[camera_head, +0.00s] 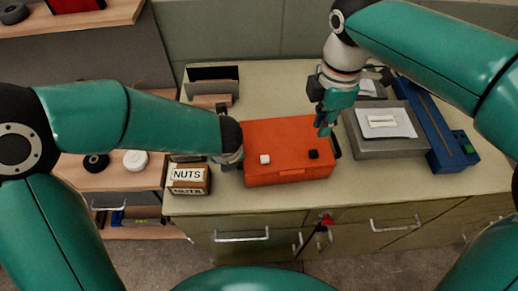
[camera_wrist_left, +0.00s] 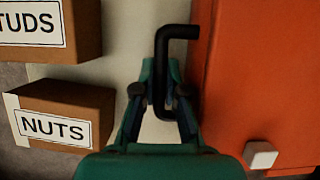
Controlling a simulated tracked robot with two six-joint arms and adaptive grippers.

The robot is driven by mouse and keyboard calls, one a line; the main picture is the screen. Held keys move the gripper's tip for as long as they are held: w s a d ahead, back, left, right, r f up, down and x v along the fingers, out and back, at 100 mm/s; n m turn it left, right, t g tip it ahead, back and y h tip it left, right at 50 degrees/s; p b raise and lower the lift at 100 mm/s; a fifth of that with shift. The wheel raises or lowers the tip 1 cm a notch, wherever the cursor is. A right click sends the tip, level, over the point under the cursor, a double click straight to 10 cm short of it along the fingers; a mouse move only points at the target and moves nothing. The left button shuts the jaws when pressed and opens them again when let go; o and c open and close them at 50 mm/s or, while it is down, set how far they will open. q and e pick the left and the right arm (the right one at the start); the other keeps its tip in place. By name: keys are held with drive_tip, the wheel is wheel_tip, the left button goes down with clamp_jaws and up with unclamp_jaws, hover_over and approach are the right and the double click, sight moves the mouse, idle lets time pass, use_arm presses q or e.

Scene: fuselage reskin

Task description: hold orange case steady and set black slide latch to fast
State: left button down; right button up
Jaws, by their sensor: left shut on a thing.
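The orange case (camera_head: 288,136) lies on the workbench, and its left part also shows in the left wrist view (camera_wrist_left: 262,80). A black latch block (camera_head: 313,154) sits near its front right; a white one (camera_head: 265,159) sits near its front left, also seen in the left wrist view (camera_wrist_left: 260,154). My left gripper (camera_wrist_left: 163,85) is shut on the black side handle (camera_wrist_left: 178,32) at the case's left. My right gripper (camera_head: 325,125) points down over the case's right part, behind the black latch; its finger gap is unclear. Any latch markings are too small to read.
A box marked NUTS (camera_head: 189,179) stands left of the case. A grey box with a white card (camera_head: 387,123) and a long blue tool (camera_head: 437,125) lie to the right. A dark open bin (camera_head: 212,82) stands behind. Bench space behind the case is clear.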

clamp_jaws()
drive_tip(key=s+a+t+h, duration=0.1)
drive_tip(key=a+h, duration=0.3)
drive_tip(key=a, duration=0.3)
drive_tip(key=shift+s+m, duration=0.2)
drive_tip(key=shift+m, duration=0.1)
drive_tip(key=shift+d+f, duration=0.1)
drive_tip(key=shift+f, duration=0.05)
